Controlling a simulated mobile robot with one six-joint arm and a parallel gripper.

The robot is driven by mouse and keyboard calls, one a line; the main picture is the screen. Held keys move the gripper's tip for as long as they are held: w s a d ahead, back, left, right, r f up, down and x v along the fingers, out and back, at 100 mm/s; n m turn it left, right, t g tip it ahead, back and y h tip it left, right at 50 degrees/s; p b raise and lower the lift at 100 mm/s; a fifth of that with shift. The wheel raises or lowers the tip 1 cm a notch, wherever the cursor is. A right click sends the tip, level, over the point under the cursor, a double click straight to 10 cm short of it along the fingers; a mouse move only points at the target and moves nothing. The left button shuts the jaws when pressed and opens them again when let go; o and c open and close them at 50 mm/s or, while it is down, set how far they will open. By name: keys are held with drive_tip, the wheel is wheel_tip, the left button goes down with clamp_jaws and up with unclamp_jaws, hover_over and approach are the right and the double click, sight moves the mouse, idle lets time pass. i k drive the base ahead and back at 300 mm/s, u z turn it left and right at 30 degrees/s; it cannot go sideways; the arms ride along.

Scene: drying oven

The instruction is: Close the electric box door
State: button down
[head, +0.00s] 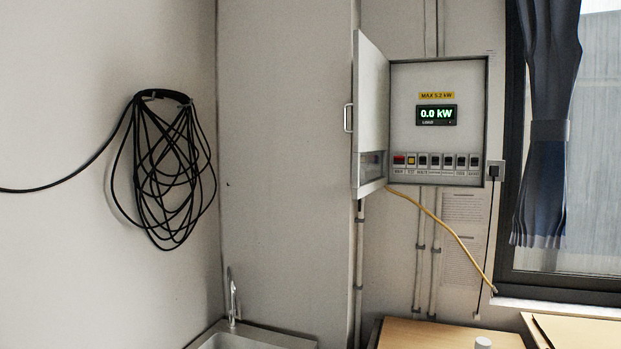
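The electric box (403,135) is mounted on the wall right of the middle. Its grey door (371,95) is hinged on the left side and stands wide open, swung out toward me. A handle (348,118) is on the door's free left edge. Inside the box, a display (436,115) reads 0.0 kW above a row of switches (436,161). A yellow label above it reads MAX 5.2 kW. My gripper is not in this view.
A coiled black cable (165,180) hangs on the left wall. A sink with a tap (233,300) is at the bottom left. A wooden surface (450,335) lies below the box. A blue curtain (548,130) and window are at the right. A yellow cable (447,230) hangs below the box.

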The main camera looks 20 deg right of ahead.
sight(371, 72)
drive_tip(key=z, duration=0.15)
drive_tip(key=i, duration=0.9)
drive_tip(key=u, duration=0.05)
